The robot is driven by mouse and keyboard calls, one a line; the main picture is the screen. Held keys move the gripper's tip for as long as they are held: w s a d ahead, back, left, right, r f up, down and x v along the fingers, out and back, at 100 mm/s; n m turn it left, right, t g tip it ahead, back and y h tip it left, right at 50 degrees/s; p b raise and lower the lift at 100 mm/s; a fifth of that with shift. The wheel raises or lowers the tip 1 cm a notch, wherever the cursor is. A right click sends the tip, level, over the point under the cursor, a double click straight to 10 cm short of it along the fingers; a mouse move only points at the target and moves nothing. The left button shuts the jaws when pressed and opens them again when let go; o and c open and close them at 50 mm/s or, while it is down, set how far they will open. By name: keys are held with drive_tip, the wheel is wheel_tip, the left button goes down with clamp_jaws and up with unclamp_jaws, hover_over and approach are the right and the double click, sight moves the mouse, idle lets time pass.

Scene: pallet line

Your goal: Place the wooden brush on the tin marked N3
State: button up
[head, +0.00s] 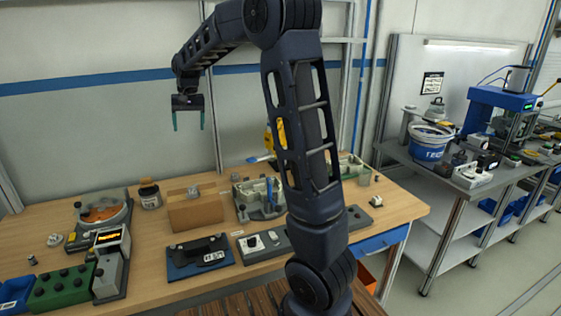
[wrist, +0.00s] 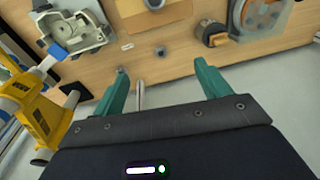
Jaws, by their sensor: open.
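My gripper (head: 188,120) hangs high above the back of the wooden workbench (head: 150,270), near the wall, in the head view. Its two teal fingers are apart with nothing between them; the wrist view shows the same open gripper (wrist: 163,70). I cannot make out the wooden brush in either view. No marking N3 is legible. A dark round jar or tin with a pale label (head: 150,195) stands at the back of the bench, left of a cardboard box (head: 197,213); I cannot tell whether it is the marked tin.
A grey casting (head: 258,197), a blue tray with a caliper-like tool (head: 200,258), a green block (head: 62,288) and an orange-centred round device (head: 103,212) crowd the bench. A yellow tool (wrist: 30,115) stands left in the wrist view. Bare wood shows between them.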

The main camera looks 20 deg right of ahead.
drive_tip(key=s+d+r, duration=0.4)
drive_tip(key=s+d, duration=0.5)
drive_tip(key=s, duration=0.1)
drive_tip(key=s+d+f+t, duration=0.1)
drive_tip(key=s+d, duration=0.3)
drive_tip(key=s, duration=0.5)
drive_tip(key=s+d+f+t, duration=0.1)
drive_tip(key=s+d+f, duration=0.2)
drive_tip(key=s, duration=0.6)
drive_tip(key=s+d+f+t+h, duration=0.1)
drive_tip(key=s+d+f, duration=0.1)
drive_tip(key=s+d, duration=0.3)
drive_tip(key=s, duration=0.4)
drive_tip(key=shift+f, duration=0.2)
